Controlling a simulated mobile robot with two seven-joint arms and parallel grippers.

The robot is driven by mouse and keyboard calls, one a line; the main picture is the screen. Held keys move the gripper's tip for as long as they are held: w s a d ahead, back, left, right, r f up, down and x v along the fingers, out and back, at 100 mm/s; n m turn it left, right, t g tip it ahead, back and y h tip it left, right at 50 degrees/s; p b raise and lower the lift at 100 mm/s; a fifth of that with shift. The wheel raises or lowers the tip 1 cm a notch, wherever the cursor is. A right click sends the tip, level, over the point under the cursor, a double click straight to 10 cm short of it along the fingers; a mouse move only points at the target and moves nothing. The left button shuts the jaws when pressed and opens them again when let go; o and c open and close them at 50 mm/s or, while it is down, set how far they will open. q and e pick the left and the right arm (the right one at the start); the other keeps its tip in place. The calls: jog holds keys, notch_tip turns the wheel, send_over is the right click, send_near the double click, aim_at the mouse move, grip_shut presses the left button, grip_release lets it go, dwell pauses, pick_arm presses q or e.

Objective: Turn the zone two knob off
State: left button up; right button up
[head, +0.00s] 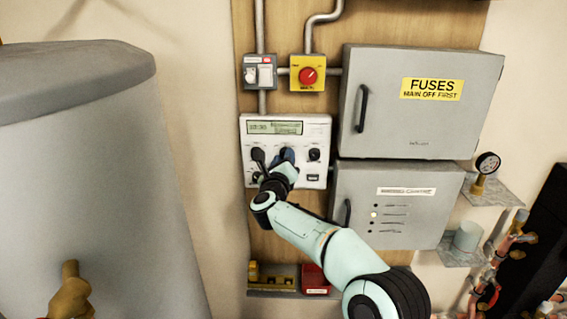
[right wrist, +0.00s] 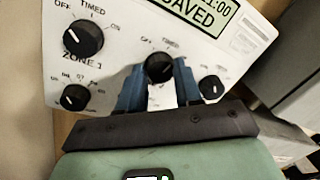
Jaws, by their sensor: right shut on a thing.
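The white control panel (head: 322,127) hangs on the wooden board, with a display at its top. In the right wrist view, the zone 1 knob (right wrist: 83,37) is a black dial at the left. The middle black knob (right wrist: 160,67) has OFF and TIMED marks around it; its zone label is hidden by my gripper. My right gripper (right wrist: 160,86) has its blue fingers on both sides of this middle knob, shut on it. The knob's exact setting is hard to read. In the head view my right gripper (head: 286,157) covers this knob. My left gripper is not in view.
More black knobs sit on the panel, one right of my fingers (right wrist: 211,87) and one lower left (right wrist: 75,97). A red switch (head: 308,76) is above the panel. Grey fuse box (head: 385,120) and lower cabinet (head: 400,220) stand close at right; a grey tank (head: 85,180) at left.

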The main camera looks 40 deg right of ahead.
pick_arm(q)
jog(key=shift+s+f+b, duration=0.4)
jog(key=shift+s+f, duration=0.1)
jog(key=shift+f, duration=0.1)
pick_arm(e)
jog(key=shift+s+d+n+t+y, duration=0.1)
jog(key=shift+n+t+y, duration=0.35)
jog(key=shift+n, duration=2.9)
jog(key=shift+s+d+n+t+y, duration=0.15)
jog(key=shift+n+t, duration=0.5)
jog(key=shift+n, duration=2.7)
jog(key=shift+w+a, duration=0.1)
jog(key=o, duration=1)
jog(key=shift+w, duration=0.1)
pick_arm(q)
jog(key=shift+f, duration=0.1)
pick_arm(e)
jog(key=shift+o, duration=0.2)
jog(key=shift+f, duration=0.1)
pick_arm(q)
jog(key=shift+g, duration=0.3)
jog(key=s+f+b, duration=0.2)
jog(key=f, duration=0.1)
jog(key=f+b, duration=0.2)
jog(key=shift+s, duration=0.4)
pick_arm(e)
jog(key=v, duration=1.3)
jog(key=shift+s, duration=0.2)
